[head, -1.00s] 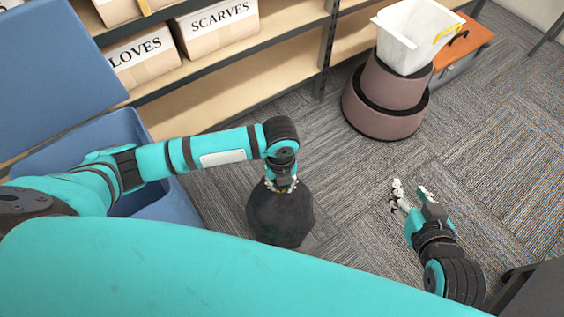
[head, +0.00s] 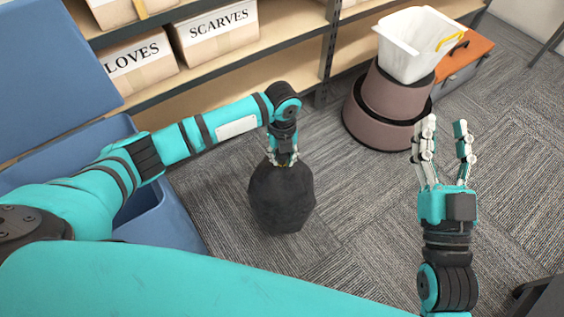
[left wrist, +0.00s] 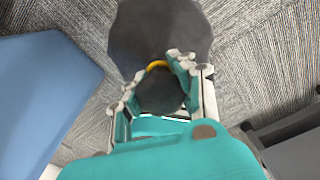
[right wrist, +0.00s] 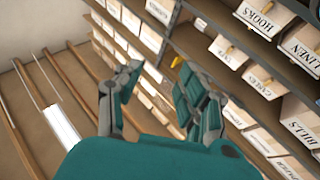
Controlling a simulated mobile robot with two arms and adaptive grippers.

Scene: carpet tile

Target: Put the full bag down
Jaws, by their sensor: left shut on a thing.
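The full bag (head: 282,200) is dark grey, bulging and closed at its neck. My left gripper (head: 283,160) is shut on the neck at its top, and the bag hangs upright below it. I cannot tell whether its bottom touches the carpet. In the left wrist view the bag (left wrist: 160,35) spreads out beyond the fingers, with a yellow band (left wrist: 158,65) at its neck between them. My right gripper (head: 442,135) is open and empty, right of the bag. In the right wrist view its fingers (right wrist: 150,95) are apart with nothing between them.
A blue bin (head: 165,215) with its lid up stands left of the bag. Shelves with labelled boxes (head: 215,37) run along the back. A brown stepped stool (head: 388,112) carries a white bucket (head: 412,50), beside an orange-topped box (head: 465,50). Carpet (head: 360,220) right of the bag is clear.

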